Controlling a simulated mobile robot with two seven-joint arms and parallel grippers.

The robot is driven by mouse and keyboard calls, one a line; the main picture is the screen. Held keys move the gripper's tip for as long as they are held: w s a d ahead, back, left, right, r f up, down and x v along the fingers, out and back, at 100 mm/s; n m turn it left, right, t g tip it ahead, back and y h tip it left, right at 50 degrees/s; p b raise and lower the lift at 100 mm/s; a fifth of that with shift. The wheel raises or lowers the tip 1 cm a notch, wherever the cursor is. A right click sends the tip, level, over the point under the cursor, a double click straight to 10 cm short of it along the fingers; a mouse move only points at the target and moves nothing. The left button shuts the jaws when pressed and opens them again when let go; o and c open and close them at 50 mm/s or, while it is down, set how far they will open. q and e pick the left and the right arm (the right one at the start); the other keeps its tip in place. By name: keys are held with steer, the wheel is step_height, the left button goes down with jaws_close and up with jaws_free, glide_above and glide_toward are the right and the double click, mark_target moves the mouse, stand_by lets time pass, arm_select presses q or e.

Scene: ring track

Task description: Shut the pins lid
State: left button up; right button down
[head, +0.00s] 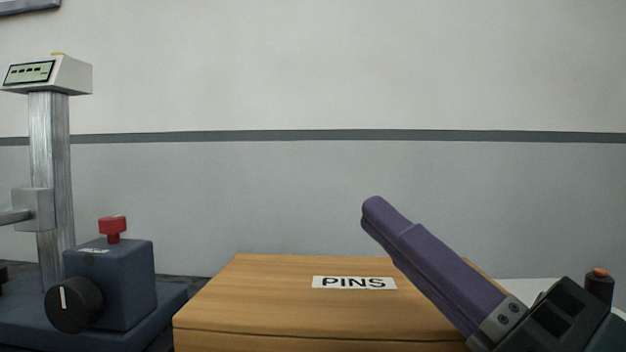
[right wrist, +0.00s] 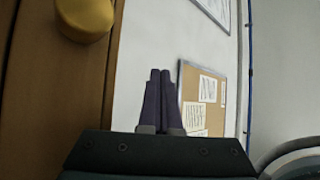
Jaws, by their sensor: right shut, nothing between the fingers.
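The wooden pins box (head: 320,342) stands at the bottom middle of the head view, with its lid (head: 250,285) on top and a white PINS label (head: 354,282) on the lid. The lid looks flat and down, with a thin dark seam along the front edge. The box's lower part is cut off by the frame. My right gripper (head: 372,210) has purple fingers pressed together, with nothing between them. It reaches up from the lower right, in front of the lid's right part in the picture. Its fingers also show in the right wrist view (right wrist: 160,76).
A blue-grey device with a red button (head: 112,228) and black dial stands left of the box, near a metal column with a display (head: 30,72). The right wrist view shows a wooden surface, a yellow rounded object (right wrist: 85,18) and a pinboard (right wrist: 208,98).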

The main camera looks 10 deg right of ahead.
steer(key=shift+s+a+f, duration=0.2)
steer(key=shift+s+f, duration=0.55)
steer(key=shift+f, duration=0.25)
